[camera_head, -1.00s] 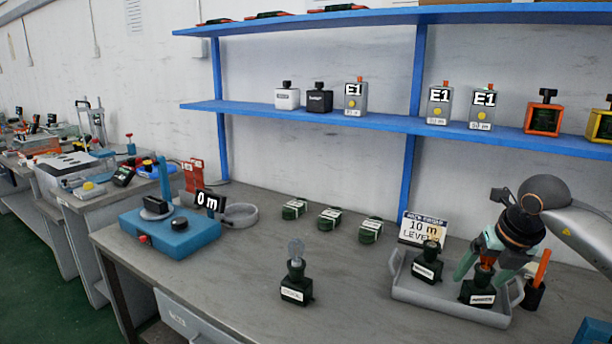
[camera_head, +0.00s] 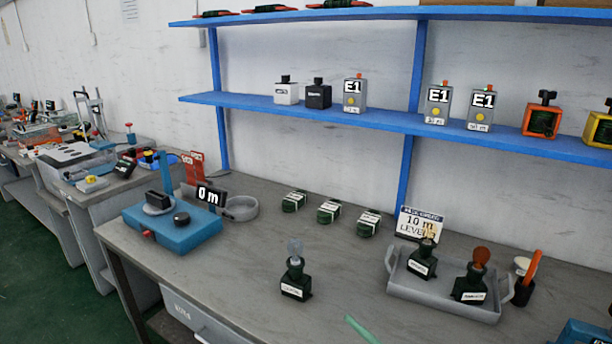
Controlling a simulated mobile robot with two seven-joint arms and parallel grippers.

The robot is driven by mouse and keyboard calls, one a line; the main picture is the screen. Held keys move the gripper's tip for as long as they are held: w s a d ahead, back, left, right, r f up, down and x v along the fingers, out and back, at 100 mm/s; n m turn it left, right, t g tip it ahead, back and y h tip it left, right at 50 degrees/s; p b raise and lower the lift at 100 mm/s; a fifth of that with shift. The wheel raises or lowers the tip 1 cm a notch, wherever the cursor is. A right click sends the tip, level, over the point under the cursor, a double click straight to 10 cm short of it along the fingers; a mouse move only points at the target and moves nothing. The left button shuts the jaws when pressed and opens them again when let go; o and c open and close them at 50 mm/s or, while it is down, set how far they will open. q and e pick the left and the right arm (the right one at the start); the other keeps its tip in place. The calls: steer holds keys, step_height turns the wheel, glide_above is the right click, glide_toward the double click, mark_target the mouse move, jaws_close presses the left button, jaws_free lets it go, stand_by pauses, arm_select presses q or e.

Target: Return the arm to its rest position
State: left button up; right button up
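A thin green strip (camera_head: 362,328) at the bottom edge looks like a fingertip of my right gripper; the rest of that gripper and its arm are out of the picture, so its opening is hidden. My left gripper is not in view. The grey tray (camera_head: 440,297) holds two dark bottles: one (camera_head: 422,264) with a pale top and one (camera_head: 470,288) with an orange-brown top, both upright. Another dark bottle (camera_head: 296,285) with a clear bulb-like top stands on the bench left of the tray.
A blue device (camera_head: 172,236) with a "0 m" display (camera_head: 210,196) stands at the left. Several green packs (camera_head: 328,212) lie at the back. A level sign (camera_head: 418,223) stands behind the tray. A blue shelf (camera_head: 300,109) spans the wall. The bench front is mostly clear.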

steer(key=s+d+f+m+g+h+p, duration=0.1)
steer(key=s+d+f+m+h, duration=0.2)
steer(key=s+f, duration=0.3)
steer(key=s+d+f+m+g+h+p, duration=0.1)
steer(key=s+d+f+m+g+h, duration=0.1)
steer(key=s+f+m, duration=0.4)
steer(key=s+d+f+m+g+h, duration=0.2)
steer(key=s+d+f+m+h, duration=0.3)
steer(key=s+f, duration=0.1)
steer(key=shift+f+h+p, duration=0.3)
steer(key=shift+f+p, duration=0.1)
steer(key=shift+f, duration=0.35)
